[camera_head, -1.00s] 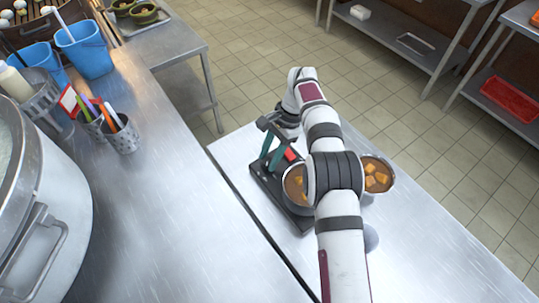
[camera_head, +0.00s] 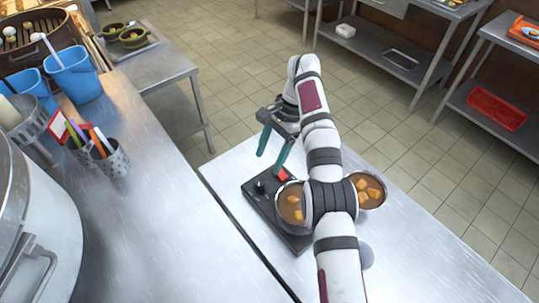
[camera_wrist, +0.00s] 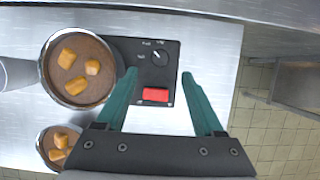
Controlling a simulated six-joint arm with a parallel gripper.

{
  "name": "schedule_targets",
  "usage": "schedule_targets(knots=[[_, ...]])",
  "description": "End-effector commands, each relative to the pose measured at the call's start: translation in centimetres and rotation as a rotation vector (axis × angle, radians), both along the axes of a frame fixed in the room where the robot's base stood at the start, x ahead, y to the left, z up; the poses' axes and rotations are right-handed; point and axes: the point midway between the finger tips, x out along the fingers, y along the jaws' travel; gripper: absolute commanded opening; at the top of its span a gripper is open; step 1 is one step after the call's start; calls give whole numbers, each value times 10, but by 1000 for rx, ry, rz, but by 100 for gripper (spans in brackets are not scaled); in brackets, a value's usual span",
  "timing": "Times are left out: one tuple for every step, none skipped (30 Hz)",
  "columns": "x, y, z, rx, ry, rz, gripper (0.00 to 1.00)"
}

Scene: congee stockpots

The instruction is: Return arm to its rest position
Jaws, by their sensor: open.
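My gripper (camera_head: 270,163) is open and empty, with two teal fingers on a dark palm. It hovers above a black cooker base (camera_head: 258,203) with a knob and a red switch (camera_wrist: 155,95). In the wrist view my gripper (camera_wrist: 158,75) has its fingers on either side of the knob and switch, apart from them. A metal pot (camera_head: 291,205) of brown stew with orange chunks stands on the cooker base, partly hidden by my arm. It also shows in the wrist view (camera_wrist: 76,68). A second pot (camera_head: 369,190) with similar contents stands to its right.
A steel counter (camera_head: 165,215) at left holds a large stockpot (camera_head: 50,230), blue buckets (camera_head: 74,77) and perforated cups of utensils (camera_head: 110,158). A small round item (camera_head: 367,256) sits beside my arm. Shelves with a red tray (camera_head: 497,107) stand beyond open tiled floor.

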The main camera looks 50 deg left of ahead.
Motion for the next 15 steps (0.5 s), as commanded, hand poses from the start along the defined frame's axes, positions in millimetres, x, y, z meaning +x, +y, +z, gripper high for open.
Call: schedule_targets(knots=[[0, 0, 0, 0, 0, 0, 69], [0, 0, 0, 0, 0, 0, 69], [0, 0, 0, 0, 0, 0, 69], [0, 0, 0, 0, 0, 0, 69], [0, 0, 0, 0, 0, 0, 69], [0, 0, 0, 0, 0, 0, 69], [0, 0, 0, 0, 0, 0, 69], [0, 0, 0, 0, 0, 0, 69], [0, 0, 0, 0, 0, 0, 69], [0, 0, 0, 0, 0, 0, 69], [0, 0, 0, 0, 0, 0, 69], [3, -2, 3, 2, -2, -4, 69], [8, -6, 8, 3, -5, -10, 69], [16, -12, 17, 7, -11, -19, 69], [31, -26, 33, 13, -21, -38, 69]])
